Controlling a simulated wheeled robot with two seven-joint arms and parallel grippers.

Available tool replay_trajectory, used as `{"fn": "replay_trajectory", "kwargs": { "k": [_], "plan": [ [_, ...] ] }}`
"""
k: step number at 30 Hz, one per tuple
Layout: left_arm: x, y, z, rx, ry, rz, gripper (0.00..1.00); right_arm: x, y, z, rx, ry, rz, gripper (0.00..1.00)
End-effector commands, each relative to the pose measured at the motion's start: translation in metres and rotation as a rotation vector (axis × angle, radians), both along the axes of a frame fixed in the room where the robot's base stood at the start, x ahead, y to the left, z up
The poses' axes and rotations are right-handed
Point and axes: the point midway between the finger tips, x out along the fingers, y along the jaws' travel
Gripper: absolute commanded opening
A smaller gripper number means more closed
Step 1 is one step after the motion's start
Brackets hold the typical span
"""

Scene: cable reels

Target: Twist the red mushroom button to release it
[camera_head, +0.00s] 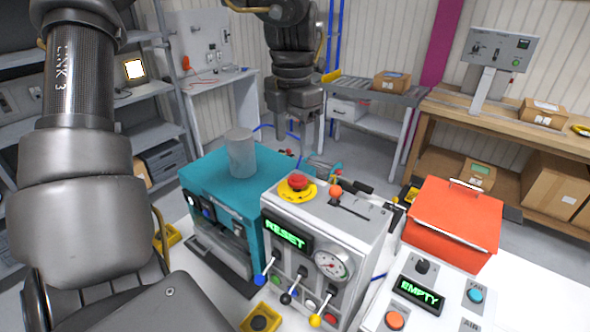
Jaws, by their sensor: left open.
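The red mushroom button (298,181) sits on a round yellow collar (285,194) on top of the light grey control box (367,232). The box's front display (286,235) reads RESET in green. My left gripper (293,140) points downward above and beyond the button in the picture. Its fingers are apart and it is clear of the button, with nothing seen between them. My left arm fills the left foreground and passes out of the top of the picture. My right gripper is not in view.
A teal machine (215,190) with a grey cylinder (241,153) stands left of the box. An orange knob (336,191) and a slotted slider are close to the button. Levers and a gauge (334,263) are on the front. A red case (452,222) and EMPTY panel (440,310) stand right.

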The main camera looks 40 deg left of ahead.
Motion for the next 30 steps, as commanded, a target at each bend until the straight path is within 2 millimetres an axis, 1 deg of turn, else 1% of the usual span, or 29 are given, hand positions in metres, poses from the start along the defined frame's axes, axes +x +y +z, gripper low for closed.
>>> {"fn": "replay_trajectory", "kwargs": {
  "k": [2, 5, 9, 12, 15, 19, 23, 27, 28, 30],
  "plan": [
    [-0.001, 0.000, -0.014, -0.003, 0.006, -0.001, 0.60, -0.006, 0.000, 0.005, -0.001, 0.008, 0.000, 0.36],
    [-0.002, 0.001, -0.033, -0.002, 0.008, 0.001, 0.60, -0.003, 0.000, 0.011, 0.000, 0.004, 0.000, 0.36],
    [-0.001, 0.001, -0.058, -0.002, 0.006, 0.003, 0.60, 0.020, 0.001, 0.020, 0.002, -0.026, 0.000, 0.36],
    [-0.001, 0.001, -0.073, -0.001, 0.005, 0.002, 0.60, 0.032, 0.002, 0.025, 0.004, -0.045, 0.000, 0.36],
    [-0.001, 0.001, -0.083, -0.002, 0.003, 0.004, 0.60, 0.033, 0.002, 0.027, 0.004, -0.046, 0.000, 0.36],
    [-0.001, 0.001, -0.090, -0.002, 0.002, 0.004, 0.60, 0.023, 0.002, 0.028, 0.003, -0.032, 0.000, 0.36],
    [0.000, 0.001, -0.092, -0.001, 0.000, 0.004, 0.60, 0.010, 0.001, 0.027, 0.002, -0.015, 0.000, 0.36],
    [0.000, 0.001, -0.092, -0.001, 0.000, 0.004, 0.60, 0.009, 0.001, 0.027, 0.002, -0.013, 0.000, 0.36],
    [0.000, 0.001, -0.092, -0.001, 0.000, 0.004, 0.59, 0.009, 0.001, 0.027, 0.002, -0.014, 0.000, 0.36],
    [0.000, 0.001, -0.092, -0.001, 0.000, 0.004, 0.50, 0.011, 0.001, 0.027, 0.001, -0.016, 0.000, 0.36]
  ]
}}
